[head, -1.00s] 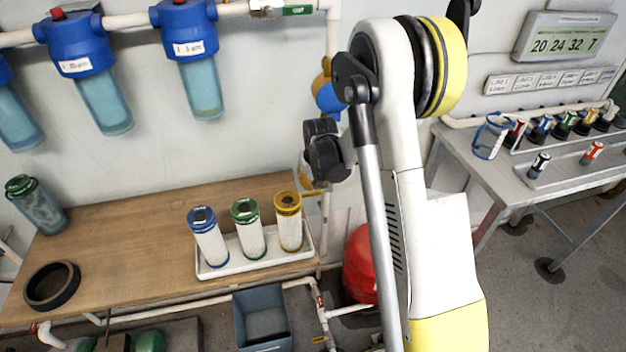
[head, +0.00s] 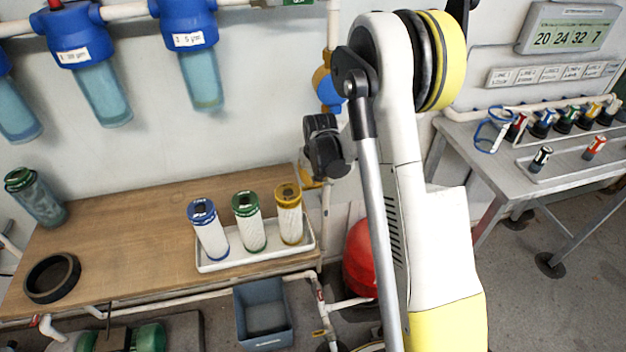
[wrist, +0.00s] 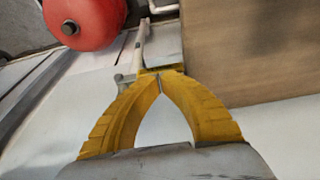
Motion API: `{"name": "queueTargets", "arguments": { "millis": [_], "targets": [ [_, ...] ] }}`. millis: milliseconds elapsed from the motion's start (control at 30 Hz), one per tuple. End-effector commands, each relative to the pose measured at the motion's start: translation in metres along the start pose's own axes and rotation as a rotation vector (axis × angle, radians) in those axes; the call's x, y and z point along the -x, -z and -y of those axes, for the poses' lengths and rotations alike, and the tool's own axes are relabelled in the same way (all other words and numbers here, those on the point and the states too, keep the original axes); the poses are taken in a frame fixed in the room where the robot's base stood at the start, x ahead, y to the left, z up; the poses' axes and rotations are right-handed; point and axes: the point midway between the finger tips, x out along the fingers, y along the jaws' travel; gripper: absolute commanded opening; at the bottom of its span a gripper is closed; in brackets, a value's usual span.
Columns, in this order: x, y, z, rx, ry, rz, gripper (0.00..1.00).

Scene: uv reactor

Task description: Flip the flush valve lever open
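My gripper (head: 312,184) shows in the head view as yellow fingers partly hidden behind my dark wrist, beside the vertical white pipe (head: 333,25). In the wrist view my gripper (wrist: 159,75) has its two yellow fingers bowed apart in the middle and meeting at the tips. I see nothing clearly held between the tips. A white pipe with a fitting (wrist: 124,80) lies just beyond and left of the tips. I cannot make out the flush valve lever for certain; the fingers or my wrist may hide it. A yellow and blue fitting (head: 327,88) sits on the pipe above my wrist.
The wooden bench (head: 130,220) carries a white tray (head: 215,265) with three filter cartridges, and a black ring (head: 52,278). A red tank (head: 360,265) stands behind my arm and shows in the wrist view (wrist: 95,15). A metal table (head: 470,150) is at right.

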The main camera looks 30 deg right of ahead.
Motion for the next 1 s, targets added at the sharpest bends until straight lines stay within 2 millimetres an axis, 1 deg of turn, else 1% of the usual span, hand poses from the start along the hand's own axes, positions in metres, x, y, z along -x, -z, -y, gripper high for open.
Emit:
{"name": "queueTargets", "arguments": {
  "millis": [733, 1000],
  "targets": [
    [-0.007, -0.002, 0.003, 0.000, 0.000, 0.000, 0.00],
    [-0.015, -0.005, 0.005, 0.000, 0.000, 0.000, 0.00]
  ]
}}
